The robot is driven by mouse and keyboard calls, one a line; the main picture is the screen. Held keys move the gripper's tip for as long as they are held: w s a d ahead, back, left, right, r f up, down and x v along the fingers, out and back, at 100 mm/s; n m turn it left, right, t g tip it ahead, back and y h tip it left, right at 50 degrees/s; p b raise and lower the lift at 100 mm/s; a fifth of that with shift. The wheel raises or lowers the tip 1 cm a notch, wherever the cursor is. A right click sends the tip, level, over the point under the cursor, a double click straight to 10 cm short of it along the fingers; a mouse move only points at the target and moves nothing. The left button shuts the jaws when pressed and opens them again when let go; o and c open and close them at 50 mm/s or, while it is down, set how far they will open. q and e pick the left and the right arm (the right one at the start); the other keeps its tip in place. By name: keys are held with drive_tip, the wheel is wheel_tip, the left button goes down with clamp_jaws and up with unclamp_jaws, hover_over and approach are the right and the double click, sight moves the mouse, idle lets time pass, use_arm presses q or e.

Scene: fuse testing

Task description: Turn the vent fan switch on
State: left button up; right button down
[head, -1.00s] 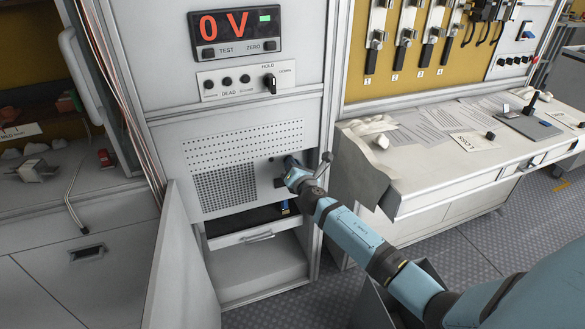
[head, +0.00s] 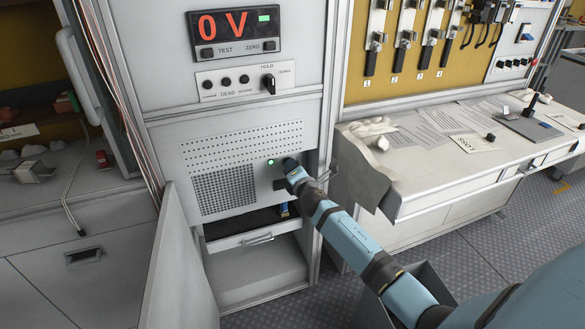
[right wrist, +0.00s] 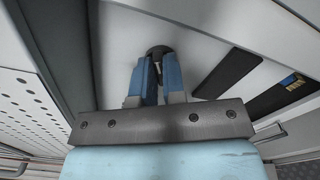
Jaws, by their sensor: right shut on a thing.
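The vent fan panel is the white perforated panel (head: 245,140) under the voltage display. A small lamp (head: 271,161) on it glows green. The switch is a dark round knob (right wrist: 158,51) in the right wrist view, partly covered by the fingers. My right gripper (right wrist: 158,64) is shut on this knob, with a blue finger on each side. In the head view my right gripper (head: 288,165) is at the right side of the panel and its own wrist hides the knob. My left gripper is in neither view.
A dark plate (head: 279,185) sits just below the knob. An open drawer (head: 240,240) is under the panel. An open door (head: 182,265) stands at the lower left.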

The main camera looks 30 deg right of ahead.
drive_tip(key=c, duration=1.2)
unclamp_jaws()
drive_tip(key=shift+s, duration=0.1)
use_arm(q)
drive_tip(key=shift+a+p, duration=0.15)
drive_tip(key=shift+p, duration=0.5)
use_arm(e)
drive_tip(key=v, duration=1.3)
drive_tip(key=shift+s+a, duration=0.2)
drive_tip(key=shift+s, duration=0.1)
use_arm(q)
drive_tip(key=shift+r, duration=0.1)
